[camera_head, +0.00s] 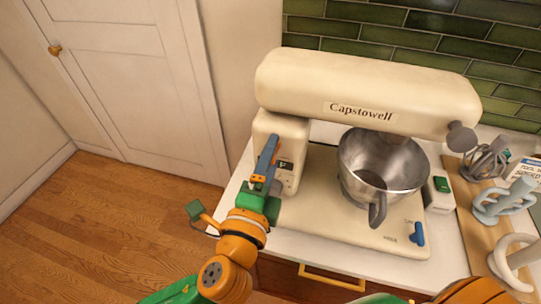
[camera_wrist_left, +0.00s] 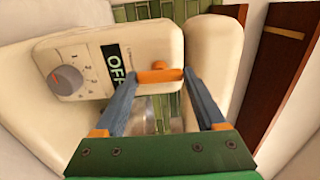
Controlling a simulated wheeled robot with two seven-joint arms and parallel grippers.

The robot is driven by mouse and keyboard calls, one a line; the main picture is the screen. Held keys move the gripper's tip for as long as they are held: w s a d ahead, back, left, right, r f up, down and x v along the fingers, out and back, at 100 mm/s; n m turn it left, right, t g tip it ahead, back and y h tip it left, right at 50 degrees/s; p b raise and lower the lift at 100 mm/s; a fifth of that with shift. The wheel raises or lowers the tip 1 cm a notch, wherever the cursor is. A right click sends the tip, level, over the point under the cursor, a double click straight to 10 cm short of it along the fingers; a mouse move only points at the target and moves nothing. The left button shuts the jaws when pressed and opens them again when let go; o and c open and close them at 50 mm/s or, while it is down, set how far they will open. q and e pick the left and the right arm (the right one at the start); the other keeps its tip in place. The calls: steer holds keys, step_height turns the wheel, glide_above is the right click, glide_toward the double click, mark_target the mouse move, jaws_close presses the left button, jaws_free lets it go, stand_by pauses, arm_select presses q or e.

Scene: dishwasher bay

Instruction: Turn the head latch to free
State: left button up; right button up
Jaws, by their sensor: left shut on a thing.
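The cream Capstowell stand mixer (camera_head: 370,92) stands on the counter with its head level above the metal bowl (camera_head: 380,170). My left gripper (camera_head: 268,150) is at the left side of the mixer's column. In the left wrist view its two blue fingers are shut on a small orange lever (camera_wrist_left: 159,75), which looks like the head latch. The lever lies crosswise between the fingertips, beside the OFF label (camera_wrist_left: 115,62). In the head view the fingers hide the lever. A blue lever (camera_head: 419,234) sits on the mixer's base; its labels are too small to read. My right gripper is out of view.
A grey dial (camera_wrist_left: 66,80) is near the left finger. A wooden board (camera_head: 470,215) with a whisk (camera_head: 484,160) and other attachments lies right of the mixer. A green-switched white box (camera_head: 440,192) is beside the base. The floor at left is clear.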

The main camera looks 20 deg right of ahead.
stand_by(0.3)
arm_select(q)
steer(key=o, duration=1.3)
steer(key=b+v, duration=0.2)
steer(key=v, duration=0.5)
